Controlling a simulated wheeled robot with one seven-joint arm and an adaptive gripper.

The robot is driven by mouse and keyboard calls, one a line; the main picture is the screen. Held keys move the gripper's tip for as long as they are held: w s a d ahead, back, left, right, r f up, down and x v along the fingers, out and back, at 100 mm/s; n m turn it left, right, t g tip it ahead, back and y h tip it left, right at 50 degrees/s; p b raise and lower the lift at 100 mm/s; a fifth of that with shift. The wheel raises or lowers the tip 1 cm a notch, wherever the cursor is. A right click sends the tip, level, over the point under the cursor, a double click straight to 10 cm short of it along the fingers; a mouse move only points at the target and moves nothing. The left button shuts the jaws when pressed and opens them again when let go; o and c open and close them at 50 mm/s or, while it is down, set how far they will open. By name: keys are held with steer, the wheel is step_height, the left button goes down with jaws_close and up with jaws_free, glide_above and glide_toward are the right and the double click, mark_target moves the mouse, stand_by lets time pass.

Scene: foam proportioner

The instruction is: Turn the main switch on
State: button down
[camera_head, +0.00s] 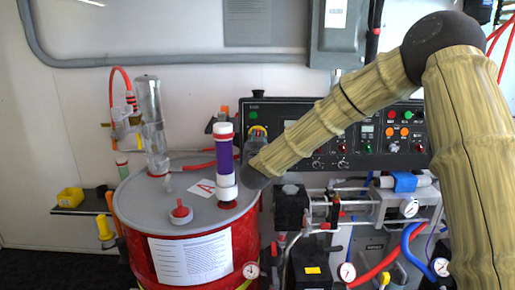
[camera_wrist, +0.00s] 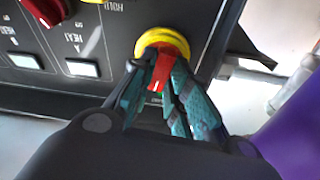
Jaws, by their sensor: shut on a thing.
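The main switch (camera_wrist: 164,38) is a red knob on a round yellow base, on a black control panel. In the wrist view, the fingers of my gripper (camera_wrist: 162,75) are closed on both sides of the red knob, and the yellow ring shows beyond them. A pale mark shows on the knob. In the head view, the switch's yellow base (camera_head: 257,129) shows at the panel's left end, mostly hidden behind my gripper. My arm reaches in from the right.
A clear tube with a purple section (camera_head: 224,165) stands on the red drum (camera_head: 195,258), close left of my gripper; its purple side shows in the wrist view (camera_wrist: 297,125). The panel (camera_head: 310,110) carries other knobs and lights. Pipes and gauges crowd the space below.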

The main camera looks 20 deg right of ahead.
steer(key=shift+a+m+g+h+b, duration=0.1)
steer(key=shift+m+g+h+b, duration=0.35)
steer(key=shift+m+b, duration=1.15)
steer(key=shift+m+g+h+b, duration=0.35)
steer(key=shift+m+h+b, duration=0.15)
steer(key=shift+m, duration=2.2)
steer(key=shift+r+h, duration=0.1)
steer(key=shift+h, duration=0.15)
steer(key=c, duration=1.4)
jaws_free()
steer(key=shift+o, duration=0.2)
steer(key=v, duration=1.2)
